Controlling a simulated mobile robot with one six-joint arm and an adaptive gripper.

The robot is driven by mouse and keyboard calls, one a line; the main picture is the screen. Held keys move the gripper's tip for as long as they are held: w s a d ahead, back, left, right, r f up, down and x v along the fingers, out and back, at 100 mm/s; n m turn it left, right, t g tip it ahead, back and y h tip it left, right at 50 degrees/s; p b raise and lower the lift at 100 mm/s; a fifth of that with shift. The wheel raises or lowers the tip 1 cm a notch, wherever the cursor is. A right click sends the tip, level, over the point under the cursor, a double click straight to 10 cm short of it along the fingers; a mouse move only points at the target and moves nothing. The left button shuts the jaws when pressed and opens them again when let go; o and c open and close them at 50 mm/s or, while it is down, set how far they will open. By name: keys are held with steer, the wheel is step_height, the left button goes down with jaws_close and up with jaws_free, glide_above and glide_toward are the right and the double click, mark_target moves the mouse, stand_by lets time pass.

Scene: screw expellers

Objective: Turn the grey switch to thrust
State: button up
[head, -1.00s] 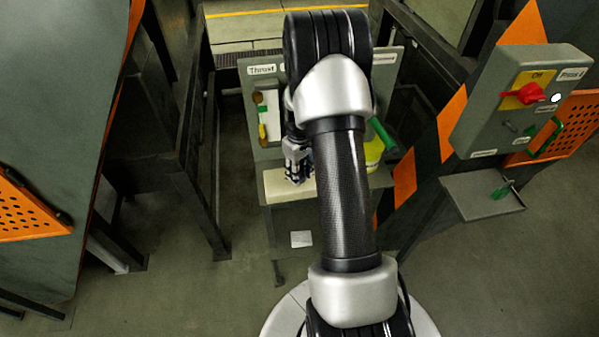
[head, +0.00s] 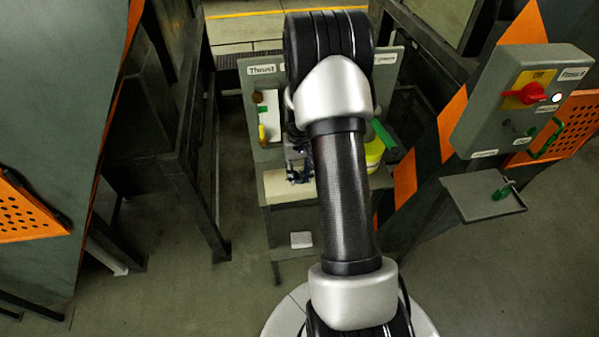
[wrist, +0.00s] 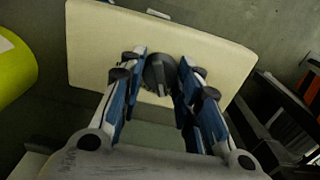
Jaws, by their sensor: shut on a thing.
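The grey switch (wrist: 158,74) is a dark round knob with a raised bar, set on a cream plate (wrist: 225,58). In the wrist view, the two blue-padded fingers of my gripper (wrist: 161,78) are shut on it, one on each side. In the head view, my gripper (head: 297,166) is low over the cream plate (head: 277,187), and my arm hides part of the plate. The switch itself cannot be made out there. A "Thrust" label (head: 262,70) is on the upper left of the grey panel behind; another label at its right is partly hidden.
A yellow-green container (head: 374,152) with a green handle stands right of my arm. A control box (head: 520,105) with a red knob is at the right, above a small grey shelf (head: 480,196). Dark metal frames stand at the left.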

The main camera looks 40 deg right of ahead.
mark_target(299, 173)
steer(key=o, duration=1.1)
step_height(299, 173, up, 12)
stand_by(0.5)
